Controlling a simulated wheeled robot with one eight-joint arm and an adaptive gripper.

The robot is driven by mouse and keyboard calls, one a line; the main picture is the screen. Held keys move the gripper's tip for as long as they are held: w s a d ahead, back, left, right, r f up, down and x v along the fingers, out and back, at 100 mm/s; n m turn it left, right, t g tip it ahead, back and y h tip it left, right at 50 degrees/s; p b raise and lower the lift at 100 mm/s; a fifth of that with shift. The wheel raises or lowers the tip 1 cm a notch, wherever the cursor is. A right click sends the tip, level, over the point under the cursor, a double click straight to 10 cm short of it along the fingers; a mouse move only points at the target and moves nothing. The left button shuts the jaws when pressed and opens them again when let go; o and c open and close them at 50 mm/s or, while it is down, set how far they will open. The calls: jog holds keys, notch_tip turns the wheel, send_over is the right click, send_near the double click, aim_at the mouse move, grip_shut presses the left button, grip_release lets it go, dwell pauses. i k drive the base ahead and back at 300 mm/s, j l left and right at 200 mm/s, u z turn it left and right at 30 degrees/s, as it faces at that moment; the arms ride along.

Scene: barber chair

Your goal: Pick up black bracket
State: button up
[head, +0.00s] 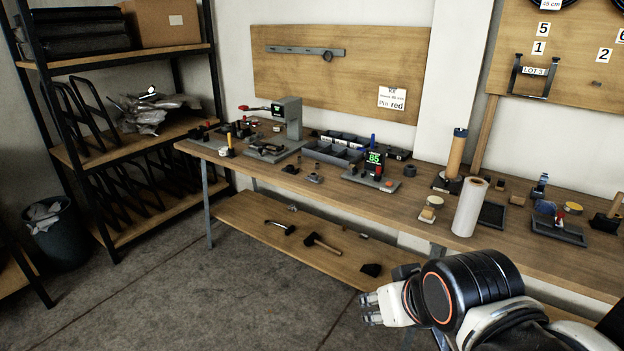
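Several black bent-metal frames that look like brackets stand on the left rack: some lean on the middle shelf (85,115) and more stand in a row on the lower shelf (150,195). A black U-shaped bracket (516,75) also hangs on the wall board at the upper right, with a "LOT 3" label. I cannot tell which one is the named black bracket. My gripper (369,309) is at the lower middle, in front of the workbench, pointing left and away from all of these. Nothing shows in it; its finger gap is too small to judge.
A long wooden workbench (400,196) carries many small parts, fixtures and a white roll (470,206). Its lower shelf (262,226) holds a hammer (322,244) and a small black piece (371,270). A bin (62,240) stands by the rack. The concrete floor (215,290) is clear.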

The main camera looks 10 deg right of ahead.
aim_at(290, 169)
jog(key=i+j, duration=0.4)
jog(key=j, duration=0.15)
jog(key=i+j, duration=0.85)
jog(key=j, duration=0.25)
jog(key=i+j, duration=0.85)
jog(key=j, duration=0.25)
jog(key=i+j+z, duration=0.1)
jog(key=z, duration=0.3)
jog(key=j+z, duration=0.1)
jog(key=z, duration=0.3)
jog(key=j+z, duration=0.15)
jog(key=z, duration=0.25)
jog(key=i+j+z, duration=0.1)
jog(key=z, duration=0.35)
jog(key=j+z, duration=0.25)
jog(key=z, duration=0.15)
